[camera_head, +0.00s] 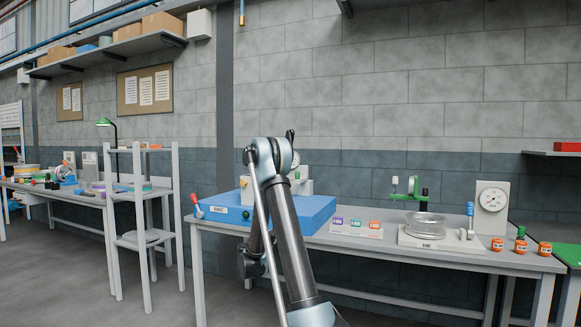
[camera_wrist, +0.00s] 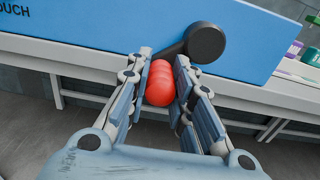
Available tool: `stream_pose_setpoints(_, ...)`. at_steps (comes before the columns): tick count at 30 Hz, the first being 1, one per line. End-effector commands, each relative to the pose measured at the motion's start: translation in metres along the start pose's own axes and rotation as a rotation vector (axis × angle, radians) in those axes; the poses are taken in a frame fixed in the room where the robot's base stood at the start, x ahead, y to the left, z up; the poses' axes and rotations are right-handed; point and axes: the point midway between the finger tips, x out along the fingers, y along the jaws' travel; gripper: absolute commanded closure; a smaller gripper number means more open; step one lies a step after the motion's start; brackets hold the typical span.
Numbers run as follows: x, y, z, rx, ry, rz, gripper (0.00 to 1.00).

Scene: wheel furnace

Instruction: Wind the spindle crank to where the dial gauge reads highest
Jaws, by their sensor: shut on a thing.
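My gripper (camera_wrist: 163,68) is shut on a red rounded knob (camera_wrist: 160,86) in the wrist view. The knob sits between the two fingers, beside a dark grey crank arm and round hub (camera_wrist: 206,42) on the front of a blue housing (camera_wrist: 120,38). I take this to be the spindle crank. In the head view the blue housing (camera_head: 316,212) lies on the bench, and my arm hides the crank. A round white dial gauge (camera_head: 492,199) stands on a grey upright plate at the right of the bench. Its needle is too small to read surely.
A red-tipped lever (camera_head: 196,203) is at the housing's left end. A shelf stand (camera_head: 141,238) is at left.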

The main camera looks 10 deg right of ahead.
Motion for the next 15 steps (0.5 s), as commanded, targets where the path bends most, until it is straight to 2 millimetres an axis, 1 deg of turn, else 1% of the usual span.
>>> stream_pose_setpoints(5,0.0,-0.005,-0.003,0.0,0.0,-0.002,1.0)
stream_pose_setpoints(12,0.0,-0.024,-0.013,-0.001,-0.001,-0.003,1.0)
stream_pose_setpoints(15,0.0,-0.029,-0.016,-0.001,-0.001,-0.002,1.0)
